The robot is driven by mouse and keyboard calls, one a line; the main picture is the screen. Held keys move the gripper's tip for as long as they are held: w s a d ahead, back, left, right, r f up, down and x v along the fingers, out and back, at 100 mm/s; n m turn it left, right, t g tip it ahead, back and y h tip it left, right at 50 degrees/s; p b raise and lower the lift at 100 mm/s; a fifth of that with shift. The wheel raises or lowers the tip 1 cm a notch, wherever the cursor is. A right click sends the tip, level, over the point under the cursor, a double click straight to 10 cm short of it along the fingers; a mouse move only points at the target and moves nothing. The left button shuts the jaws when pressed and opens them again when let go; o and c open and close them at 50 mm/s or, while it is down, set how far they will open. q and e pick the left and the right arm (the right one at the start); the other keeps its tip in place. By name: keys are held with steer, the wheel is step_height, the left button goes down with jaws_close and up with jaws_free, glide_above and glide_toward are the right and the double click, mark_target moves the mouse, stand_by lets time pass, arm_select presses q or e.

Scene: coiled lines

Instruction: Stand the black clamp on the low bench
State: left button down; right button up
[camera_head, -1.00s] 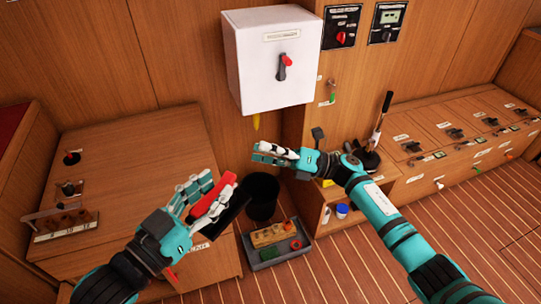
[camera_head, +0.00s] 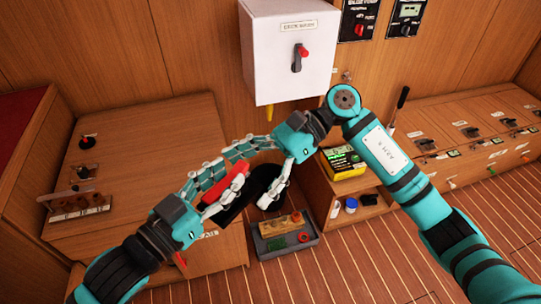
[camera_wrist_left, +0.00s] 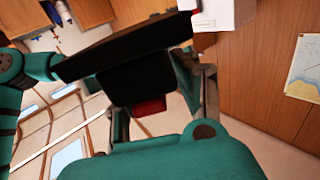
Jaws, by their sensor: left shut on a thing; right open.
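My left gripper (camera_head: 221,184) is shut on the black clamp (camera_head: 236,207), a dark piece with a red part, and holds it tilted above the floor area. In the left wrist view the black clamp (camera_wrist_left: 130,45) shows as a wide dark bar with a block under it and a bit of red. My right gripper (camera_head: 254,172) is open, its fingers spread close to the clamp's far side; I cannot tell whether they touch it. A low wooden bench (camera_head: 150,140) stands at the left. Which surface is the low bench is not certain.
A black bucket (camera_head: 266,179) stands behind the grippers, partly hidden. A grey tray (camera_head: 290,250) with a wooden block lies on the floor. A yellow-black box (camera_head: 343,163) sits on a small shelf unit. A white cabinet (camera_head: 289,50) hangs above. The right bench (camera_head: 450,150) carries several switches.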

arm_select(q)
steer(key=shift+r, duration=0.1)
arm_select(e)
steer(key=shift+x, duration=2.05)
